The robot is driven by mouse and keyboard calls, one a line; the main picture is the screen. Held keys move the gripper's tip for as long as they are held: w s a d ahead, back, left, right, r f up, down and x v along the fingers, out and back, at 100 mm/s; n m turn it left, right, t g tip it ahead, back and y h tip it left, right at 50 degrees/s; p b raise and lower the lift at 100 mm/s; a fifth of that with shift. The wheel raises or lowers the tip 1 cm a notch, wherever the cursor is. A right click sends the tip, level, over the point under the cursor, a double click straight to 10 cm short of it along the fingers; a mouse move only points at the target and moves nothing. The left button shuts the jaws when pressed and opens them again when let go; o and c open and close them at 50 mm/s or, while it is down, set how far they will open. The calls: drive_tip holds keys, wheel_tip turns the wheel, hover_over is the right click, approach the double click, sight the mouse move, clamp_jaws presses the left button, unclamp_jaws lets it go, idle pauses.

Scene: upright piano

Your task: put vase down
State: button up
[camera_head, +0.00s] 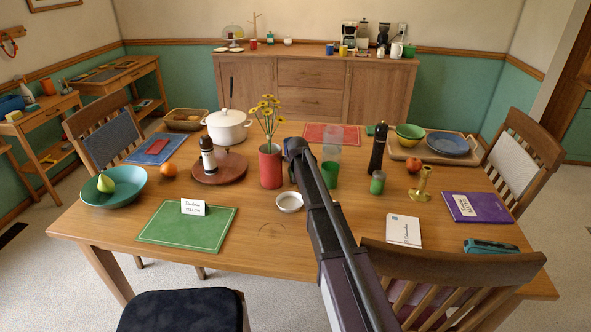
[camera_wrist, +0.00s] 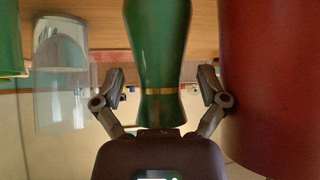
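A green vase (camera_wrist: 158,50) with a thin gold band stands between the two fingers of my gripper (camera_wrist: 160,88) in the wrist view. The fingers are spread, with a gap on each side of the vase. The top edge of that view cuts off one end of the vase, so its contact with the table is not shown. In the head view my gripper (camera_head: 297,148) is over the table, just right of a red cylindrical vase (camera_head: 270,167) with yellow flowers. My arm hides the green vase there.
The red vase is close beside my right finger in the wrist view (camera_wrist: 275,80). A clear glass (camera_wrist: 62,80) and a green cup (camera_wrist: 10,45) are at left. On the wooden table (camera_head: 285,240), a white bowl (camera_head: 289,202) and pepper mill (camera_head: 377,148) are nearby.

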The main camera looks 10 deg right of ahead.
clamp_jaws()
drive_tip(key=shift+r, duration=0.15)
wheel_tip(320, 180, up, 3)
drive_tip(key=p, duration=0.3)
drive_tip(key=s+a+r+p, duration=0.1)
drive_tip(key=s+a, duration=0.1)
drive_tip(key=s, duration=0.5)
drive_tip(key=s+a+p, duration=0.1)
drive_tip(key=s+a, duration=0.2)
drive_tip(key=s, duration=0.5)
drive_tip(key=shift+s+r, duration=0.15)
drive_tip(key=shift+r, duration=0.2)
